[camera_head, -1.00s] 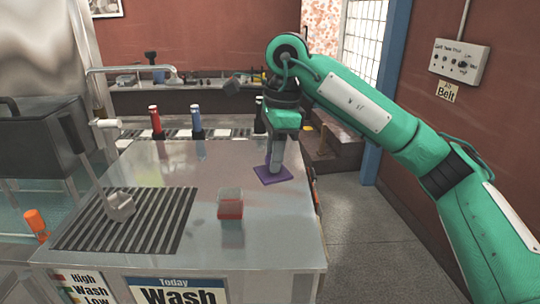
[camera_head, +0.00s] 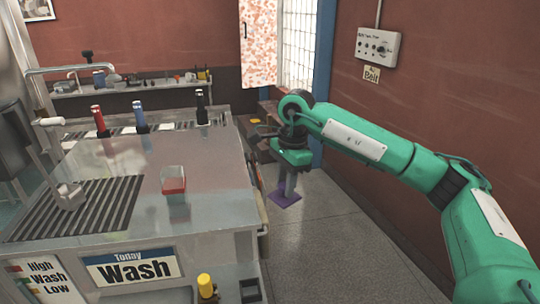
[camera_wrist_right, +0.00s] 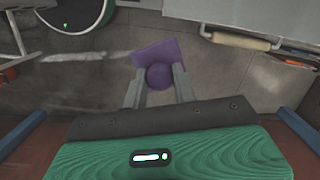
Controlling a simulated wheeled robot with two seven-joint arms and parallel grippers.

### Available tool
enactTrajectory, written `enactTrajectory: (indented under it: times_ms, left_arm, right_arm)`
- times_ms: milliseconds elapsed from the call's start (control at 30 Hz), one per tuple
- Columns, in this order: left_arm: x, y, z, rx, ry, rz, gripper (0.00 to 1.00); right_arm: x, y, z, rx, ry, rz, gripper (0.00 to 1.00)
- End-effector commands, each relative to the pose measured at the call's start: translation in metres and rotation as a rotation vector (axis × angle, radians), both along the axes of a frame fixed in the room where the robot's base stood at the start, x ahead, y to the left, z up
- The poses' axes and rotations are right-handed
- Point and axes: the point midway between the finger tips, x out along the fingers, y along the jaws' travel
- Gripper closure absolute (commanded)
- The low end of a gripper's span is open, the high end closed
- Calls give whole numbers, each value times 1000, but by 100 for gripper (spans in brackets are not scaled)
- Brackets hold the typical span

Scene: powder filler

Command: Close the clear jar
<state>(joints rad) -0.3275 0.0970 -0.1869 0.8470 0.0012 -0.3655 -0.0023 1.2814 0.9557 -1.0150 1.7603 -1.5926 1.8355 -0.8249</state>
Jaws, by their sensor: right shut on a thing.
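The clear jar (camera_head: 173,180) stands upright on the metal counter, with red contents in its lower part and no lid on its top. My right gripper (camera_head: 288,182) is shut on a purple square lid (camera_head: 285,193). In the right wrist view, the fingers of the right gripper (camera_wrist_right: 158,82) pinch the lid's round knob, and the square plate of the lid (camera_wrist_right: 148,54) shows beyond it. The lid hangs to the right of the counter, above the floor and apart from the jar. My left gripper is not in view.
The metal counter (camera_head: 120,165) has a slatted drain (camera_head: 90,210) at its left, with a grey scoop-like thing on it. Red (camera_head: 101,121), blue (camera_head: 140,117) and black (camera_head: 201,108) handles stand at its back edge. Counter space around the jar is clear.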

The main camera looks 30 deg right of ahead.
Motion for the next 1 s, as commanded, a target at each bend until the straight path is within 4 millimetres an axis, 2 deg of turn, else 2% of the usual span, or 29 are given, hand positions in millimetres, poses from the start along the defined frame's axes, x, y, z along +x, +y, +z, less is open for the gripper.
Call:
enactTrajectory:
  times_ms: [33, 167, 300, 400, 533, 633, 700, 800, 1000]
  left_arm:
    - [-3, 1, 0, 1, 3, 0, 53]
    - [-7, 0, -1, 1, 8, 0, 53]
    - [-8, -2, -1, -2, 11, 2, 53]
    - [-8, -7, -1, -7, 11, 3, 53]
    - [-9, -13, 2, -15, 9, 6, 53]
    - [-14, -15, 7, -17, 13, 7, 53]
    - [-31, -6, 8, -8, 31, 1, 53]
    - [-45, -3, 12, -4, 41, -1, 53]
    - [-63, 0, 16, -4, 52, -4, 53]
  right_arm:
    - [-5, -2, -27, -5, 10, 68, 94]
    - [-19, 0, -91, -13, 13, 298, 94]
    - [-44, 9, -161, -17, 15, 588, 94]
    - [-69, 19, -208, -16, 18, 808, 94]
    - [-103, 39, -257, -8, 19, 1088, 94]
    - [-129, 59, -281, 2, 17, 1280, 94]
    - [-144, 75, -286, 7, 11, 1395, 94]
    - [-154, 91, -285, 7, 6, 1481, 94]
    - [-161, 109, -277, 5, 3, 1543, 94]
